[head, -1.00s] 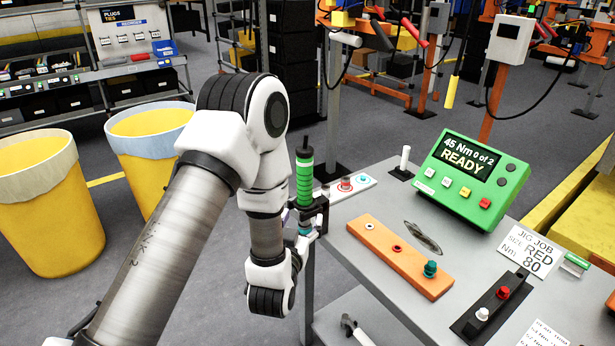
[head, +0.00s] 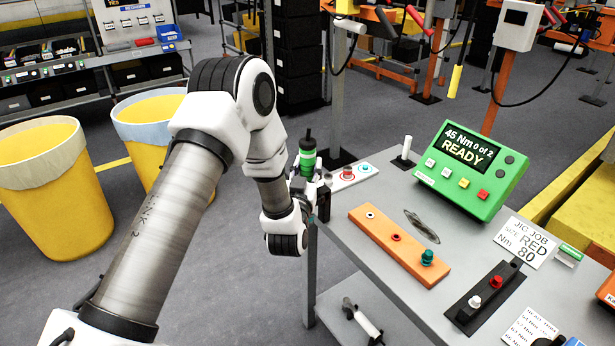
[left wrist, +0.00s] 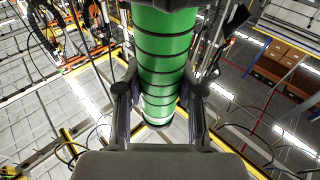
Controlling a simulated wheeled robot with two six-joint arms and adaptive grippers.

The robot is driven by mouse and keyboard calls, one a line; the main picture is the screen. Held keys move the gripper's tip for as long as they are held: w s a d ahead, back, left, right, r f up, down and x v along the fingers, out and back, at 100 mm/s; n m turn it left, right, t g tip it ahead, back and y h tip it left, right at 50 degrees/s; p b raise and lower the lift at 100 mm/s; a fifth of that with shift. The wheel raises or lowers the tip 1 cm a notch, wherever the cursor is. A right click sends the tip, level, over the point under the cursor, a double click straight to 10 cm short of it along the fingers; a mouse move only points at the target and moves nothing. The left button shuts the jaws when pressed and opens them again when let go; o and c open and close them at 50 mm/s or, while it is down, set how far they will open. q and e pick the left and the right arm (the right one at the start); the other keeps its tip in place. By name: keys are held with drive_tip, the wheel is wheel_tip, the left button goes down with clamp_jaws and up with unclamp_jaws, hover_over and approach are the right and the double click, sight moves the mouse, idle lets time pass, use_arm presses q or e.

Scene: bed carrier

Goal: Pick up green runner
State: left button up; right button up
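The green runner (head: 307,158) is an upright green cylinder with dark rings and a black top, at the left edge of the grey table. My left gripper (head: 312,192) is at its lower part, and the arm hides some of it. In the left wrist view the runner (left wrist: 162,62) passes between the two fingers of my left gripper (left wrist: 160,100). The fingers stand apart on either side of it, with narrow gaps seeming to show, so it looks open around the runner. Whether a pad touches is unclear. My right gripper is not in view.
Yellow bins (head: 45,190) stand at the left. Open floor lies between bins and table.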

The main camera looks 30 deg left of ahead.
use_arm(q)
clamp_jaws()
drive_tip(key=shift+r, duration=0.15)
drive_tip(key=shift+w+r, duration=0.15)
drive_tip(key=shift+r, duration=0.4)
wheel_tip(320, 180, up, 17)
drive_tip(key=b, duration=0.2)
hover_over(308, 128)
drive_tip(key=shift+f, duration=0.2)
drive_tip(key=shift+a+r, duration=0.1)
drive_tip(key=shift+w, duration=0.1)
